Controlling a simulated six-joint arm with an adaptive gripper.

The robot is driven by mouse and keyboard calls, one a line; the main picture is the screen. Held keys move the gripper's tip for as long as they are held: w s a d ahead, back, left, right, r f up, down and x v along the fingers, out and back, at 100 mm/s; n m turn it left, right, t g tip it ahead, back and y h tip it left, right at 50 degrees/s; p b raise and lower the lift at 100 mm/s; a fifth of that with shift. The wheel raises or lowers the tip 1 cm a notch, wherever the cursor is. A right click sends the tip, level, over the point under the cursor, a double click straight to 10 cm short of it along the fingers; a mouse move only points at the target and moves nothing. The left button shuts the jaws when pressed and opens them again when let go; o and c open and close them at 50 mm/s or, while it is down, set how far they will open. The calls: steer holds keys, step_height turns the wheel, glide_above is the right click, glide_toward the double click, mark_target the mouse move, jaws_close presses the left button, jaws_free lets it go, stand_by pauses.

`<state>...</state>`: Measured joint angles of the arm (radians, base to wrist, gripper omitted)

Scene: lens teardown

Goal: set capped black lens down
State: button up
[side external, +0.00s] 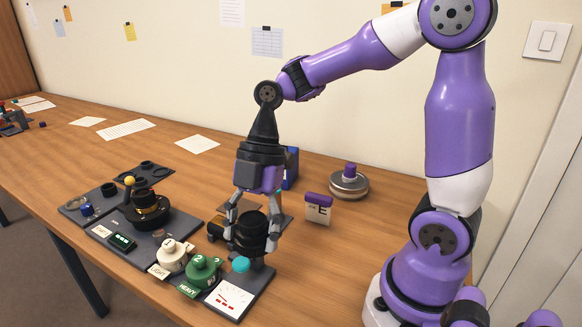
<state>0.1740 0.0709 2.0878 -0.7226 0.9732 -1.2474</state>
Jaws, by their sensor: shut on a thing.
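My gripper (253,244) points straight down near the middle of the table, its two grey fingers closed on either side of a black lens (250,226). The lens is upright, with a dark, stepped top. It is just above or on the dark plate that has a teal knob (240,264) and a white gauge card (229,298). I cannot tell from this view whether its underside touches anything. The fingers hide part of its sides, and a cap cannot be made out clearly.
A white numbered piece (172,256) and a green one (202,270) stand close by on the left. Further left is a black ringed fixture (148,205) with a yellow knob. A card marked E (318,209) and a silver disc (348,186) stand right. The wooden table (330,265) is bare at front right.

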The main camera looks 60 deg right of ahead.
steer(key=shift+s+a+n+g, duration=0.2)
steer(key=shift+s+n+g, duration=0.1)
steer(key=shift+s+n, duration=0.45)
steer(key=shift+s+d+f, duration=0.15)
steer(key=shift+d+f, duration=0.1)
steer(key=shift+d, duration=0.05)
glide_above(273, 256)
steer(key=d, duration=0.1)
steer(key=f, duration=0.6)
steer(key=shift+d+f, duration=0.2)
steer(key=shift+w+f, duration=0.2)
steer(key=shift+f, duration=1.85)
steer(key=shift+f, duration=0.1)
steer(key=o, duration=1.3)
